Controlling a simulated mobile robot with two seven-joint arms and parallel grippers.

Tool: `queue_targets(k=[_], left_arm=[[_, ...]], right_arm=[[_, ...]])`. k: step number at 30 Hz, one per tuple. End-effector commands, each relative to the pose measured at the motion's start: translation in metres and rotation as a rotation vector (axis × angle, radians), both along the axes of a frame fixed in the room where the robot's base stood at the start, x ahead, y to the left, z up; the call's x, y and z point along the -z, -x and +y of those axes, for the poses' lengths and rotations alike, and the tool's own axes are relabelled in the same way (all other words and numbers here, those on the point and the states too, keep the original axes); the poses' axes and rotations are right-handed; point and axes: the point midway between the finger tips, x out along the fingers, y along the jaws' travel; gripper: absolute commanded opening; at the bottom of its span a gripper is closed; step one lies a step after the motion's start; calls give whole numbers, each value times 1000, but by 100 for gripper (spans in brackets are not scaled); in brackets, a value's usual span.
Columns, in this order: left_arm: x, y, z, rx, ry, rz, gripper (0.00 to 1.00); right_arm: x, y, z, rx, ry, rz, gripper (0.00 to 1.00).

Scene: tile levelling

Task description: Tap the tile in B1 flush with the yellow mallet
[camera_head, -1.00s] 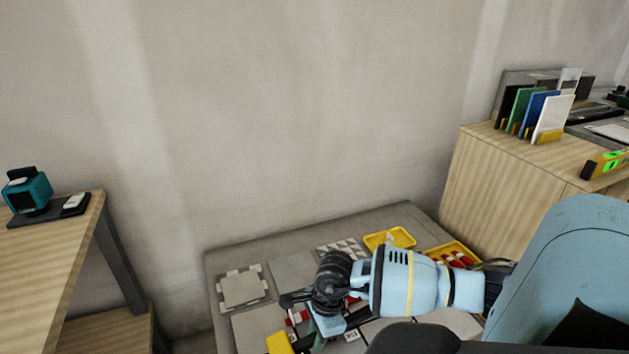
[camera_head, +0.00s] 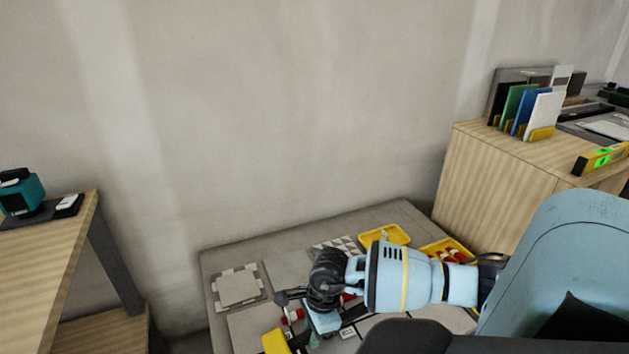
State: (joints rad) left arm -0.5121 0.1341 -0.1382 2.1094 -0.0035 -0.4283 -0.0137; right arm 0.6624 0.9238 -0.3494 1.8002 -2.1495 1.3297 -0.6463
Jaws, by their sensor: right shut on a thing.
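My right gripper (camera_head: 302,318) reaches in from the right over the low grey tiled platform (camera_head: 222,257), seen mostly from behind. It is shut on the yellow mallet, whose yellow head (camera_head: 275,341) shows at the lower edge of the picture, partly cut off. The mallet's handle is mostly hidden by the gripper. Plain grey tiles (camera_head: 252,326) lie around and under the mallet. I cannot tell which tile is in B1, whether it stands proud, or whether the mallet touches it. My left gripper is not in view.
A wall closes the back.

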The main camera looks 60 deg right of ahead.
Motion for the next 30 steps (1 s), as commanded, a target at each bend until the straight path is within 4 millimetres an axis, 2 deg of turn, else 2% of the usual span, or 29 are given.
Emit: queue_targets(k=[1, 3, 13, 17, 23, 24, 30], left_arm=[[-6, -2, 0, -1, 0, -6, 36], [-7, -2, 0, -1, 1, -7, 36], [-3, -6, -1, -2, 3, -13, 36], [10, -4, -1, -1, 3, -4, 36], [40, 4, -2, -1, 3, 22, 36], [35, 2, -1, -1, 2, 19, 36], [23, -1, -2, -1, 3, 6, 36]], right_arm=[[-9, -1, 0, -1, 0, -5, 0], [-10, -1, 0, 0, 0, -4, 0], [-4, 0, 0, 0, -1, -1, 0], [14, 1, 0, 0, 0, 2, 0], [51, 1, 0, 0, 0, 5, 0], [43, 0, 0, 0, 0, 0, 0], [28, -1, 0, 0, 0, -4, 0]])
